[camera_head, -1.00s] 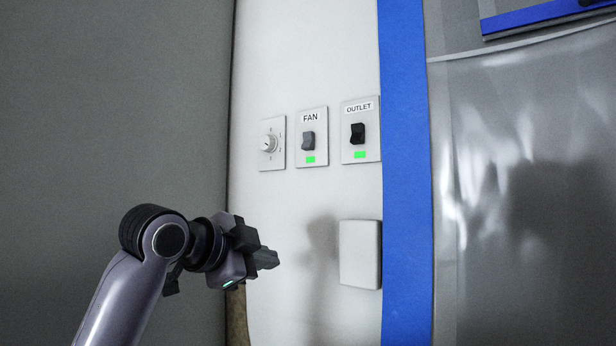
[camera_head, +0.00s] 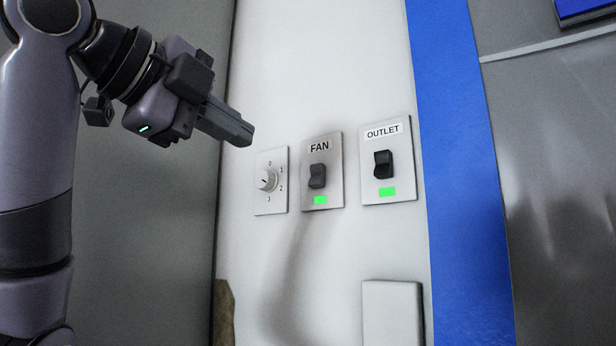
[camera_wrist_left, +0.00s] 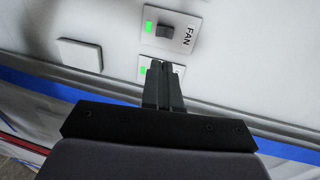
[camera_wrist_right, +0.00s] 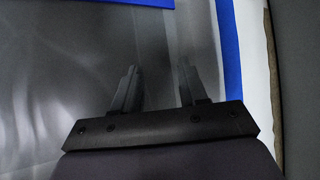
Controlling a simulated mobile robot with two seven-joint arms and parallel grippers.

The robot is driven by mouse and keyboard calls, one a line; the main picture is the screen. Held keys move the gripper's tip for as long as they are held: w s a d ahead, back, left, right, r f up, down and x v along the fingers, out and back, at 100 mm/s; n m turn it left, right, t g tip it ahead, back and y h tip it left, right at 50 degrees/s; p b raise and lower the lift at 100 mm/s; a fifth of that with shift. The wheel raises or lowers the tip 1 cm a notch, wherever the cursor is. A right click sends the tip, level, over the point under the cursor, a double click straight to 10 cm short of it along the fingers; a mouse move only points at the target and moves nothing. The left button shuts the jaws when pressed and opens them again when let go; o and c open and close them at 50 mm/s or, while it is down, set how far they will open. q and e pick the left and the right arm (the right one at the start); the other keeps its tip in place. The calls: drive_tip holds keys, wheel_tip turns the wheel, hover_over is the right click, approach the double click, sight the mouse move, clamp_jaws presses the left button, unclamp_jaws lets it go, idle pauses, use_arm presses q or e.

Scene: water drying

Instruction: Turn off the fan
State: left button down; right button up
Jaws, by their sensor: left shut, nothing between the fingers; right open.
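The fan switch (camera_head: 317,176) is a dark rocker on a grey plate labelled FAN, with a lit green light (camera_head: 320,200) below it. It also shows in the left wrist view (camera_wrist_left: 166,31) near the top, its light lit too. My left gripper (camera_head: 247,131) is shut and empty. In the head view it is up and to the left of the fan plate, apart from the switch. In the left wrist view its fingertips overlap the outlet plate. My right gripper (camera_wrist_right: 158,80) is open and empty in the right wrist view; it is out of the head view.
An outlet switch (camera_head: 384,164) with a lit green light is right of the fan plate. A dial (camera_head: 267,181) is on its left. A blank white box (camera_head: 392,312) is lower on the wall. A blue strip (camera_head: 452,150) runs down the right side.

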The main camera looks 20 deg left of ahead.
sight(317, 180)
use_arm(q)
drive_tip(key=shift+s, duration=0.1)
drive_tip(key=shift+d, duration=0.1)
drive_tip(key=p+x, duration=0.3)
drive_tip(key=x, duration=1.1)
drive_tip(key=shift+p, duration=0.4)
